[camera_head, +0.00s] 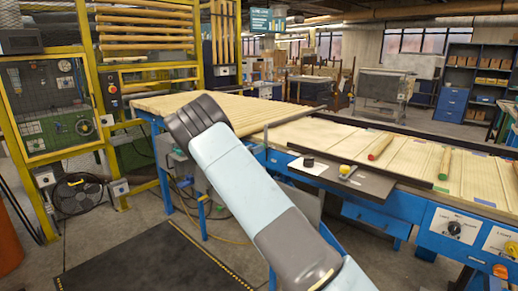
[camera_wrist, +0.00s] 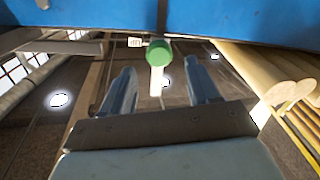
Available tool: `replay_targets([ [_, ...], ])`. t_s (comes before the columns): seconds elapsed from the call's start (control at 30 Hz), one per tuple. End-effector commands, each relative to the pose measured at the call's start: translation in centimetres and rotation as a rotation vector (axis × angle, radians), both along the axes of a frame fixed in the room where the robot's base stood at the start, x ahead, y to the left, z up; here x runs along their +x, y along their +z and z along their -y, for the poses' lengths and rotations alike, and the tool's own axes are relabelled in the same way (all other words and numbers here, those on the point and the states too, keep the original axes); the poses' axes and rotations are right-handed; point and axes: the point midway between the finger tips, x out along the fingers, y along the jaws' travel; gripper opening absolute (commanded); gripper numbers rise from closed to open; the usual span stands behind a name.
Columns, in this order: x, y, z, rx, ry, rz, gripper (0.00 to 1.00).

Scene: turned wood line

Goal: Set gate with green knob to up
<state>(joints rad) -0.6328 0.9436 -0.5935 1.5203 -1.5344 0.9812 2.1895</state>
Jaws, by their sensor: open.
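The green knob (camera_wrist: 159,52) shows in the wrist view close to a blue edge. A pale stem (camera_wrist: 156,82) runs from it down the picture. My gripper (camera_wrist: 160,68) is open, with one blue finger on each side of the knob and stem. The knob lies at about the level of the fingertips. I see no clear contact. The gate itself cannot be made out. In the head view my arm reaches up and left, and my gripper is hidden behind it.
A blue beam (camera_wrist: 90,14) crosses the top of the wrist view. A fan (camera_head: 78,193) stands at left.

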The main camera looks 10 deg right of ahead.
Motion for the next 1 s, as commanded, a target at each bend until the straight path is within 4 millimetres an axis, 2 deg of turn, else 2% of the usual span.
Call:
replay_targets([
  [0.2,-2.5,0.0,-3.6,0.001,0.001,0.001,0.60],
  [0.43,-4.3,-0.1,-6.0,0.001,0.001,0.001,0.60],
  [0.67,-4.8,-0.1,-6.6,0.001,0.000,0.001,0.60],
  [1.0,-5.0,0.2,-6.2,0.007,-0.010,-0.006,0.60],
])
